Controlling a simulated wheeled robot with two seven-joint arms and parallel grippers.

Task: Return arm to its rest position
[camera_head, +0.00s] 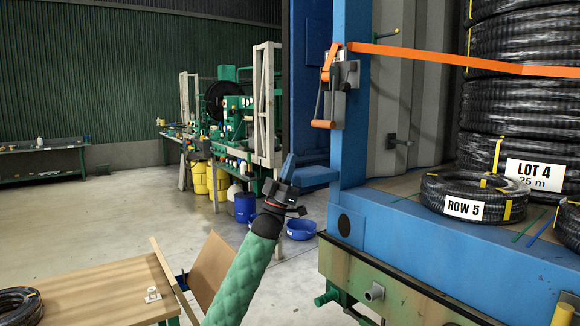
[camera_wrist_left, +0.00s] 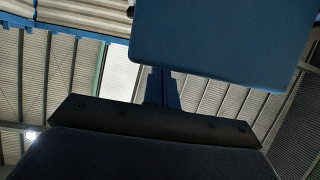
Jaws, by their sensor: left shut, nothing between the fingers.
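My left arm, in a green quilted sleeve, rises from the bottom middle of the head view. Its left gripper (camera_head: 288,168) points up, shut and empty, in front of the left edge of the blue truck frame and apart from the hose coils. In the left wrist view the shut gripper (camera_wrist_left: 160,90) shows against the ceiling, with a large blue flat surface at the top. My right gripper is in neither view.
A blue container bed (camera_head: 420,240) holds stacked black hose coils (camera_head: 515,95) and a ROW 5 coil (camera_head: 470,196). A wooden table (camera_head: 100,290) stands lower left. Open floor lies behind it.

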